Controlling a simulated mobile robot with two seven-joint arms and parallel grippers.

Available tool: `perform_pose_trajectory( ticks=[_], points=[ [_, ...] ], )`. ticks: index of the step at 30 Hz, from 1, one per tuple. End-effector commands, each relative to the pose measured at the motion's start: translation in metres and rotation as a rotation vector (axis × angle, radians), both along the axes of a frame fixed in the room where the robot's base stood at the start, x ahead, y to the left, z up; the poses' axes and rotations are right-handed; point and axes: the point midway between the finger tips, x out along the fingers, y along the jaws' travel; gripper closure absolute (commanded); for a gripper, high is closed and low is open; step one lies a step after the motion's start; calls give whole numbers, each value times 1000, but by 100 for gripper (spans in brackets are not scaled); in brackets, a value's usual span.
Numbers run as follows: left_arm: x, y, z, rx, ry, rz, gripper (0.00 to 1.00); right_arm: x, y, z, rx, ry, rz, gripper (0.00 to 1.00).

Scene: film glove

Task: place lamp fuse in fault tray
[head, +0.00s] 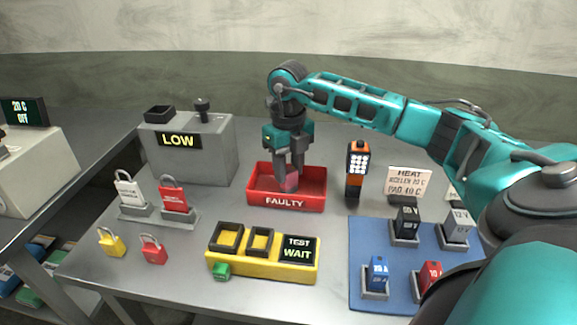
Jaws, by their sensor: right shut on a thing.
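The fault tray (258,198) is a red open box labelled FAULTY in the middle of the table. My right gripper (288,180) reaches down into it from above, shut on a small pinkish-red block, the lamp fuse (290,183). The fuse is inside the tray's outline, between the fingers; I cannot tell whether it touches the tray floor. My left gripper does not show.
In front stands a yellow tester (237,268) reading TEST WAIT. A grey box (190,160) reading LOW is behind left, with padlocks (173,195) before it. An orange-black handheld device (356,170) stands right of the tray. A blue mat (360,245) holds several blocks in holders.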

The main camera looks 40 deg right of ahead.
Motion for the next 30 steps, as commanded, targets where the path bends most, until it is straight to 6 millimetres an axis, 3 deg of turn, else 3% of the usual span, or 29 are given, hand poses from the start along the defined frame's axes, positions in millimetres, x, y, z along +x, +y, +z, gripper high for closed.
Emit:
perform_pose_trajectory(
  ticks=[4,5,12,23,30],
  points=[
    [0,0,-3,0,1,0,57,0,0,-4,0,0,0,93],
    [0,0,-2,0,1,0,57,0,0,-3,0,0,0,61],
    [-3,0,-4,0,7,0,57,0,0,-3,0,0,0,38],
    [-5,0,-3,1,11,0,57,1,0,6,1,-2,0,37],
    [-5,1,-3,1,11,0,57,1,0,52,1,-7,-1,37]
  ],
)
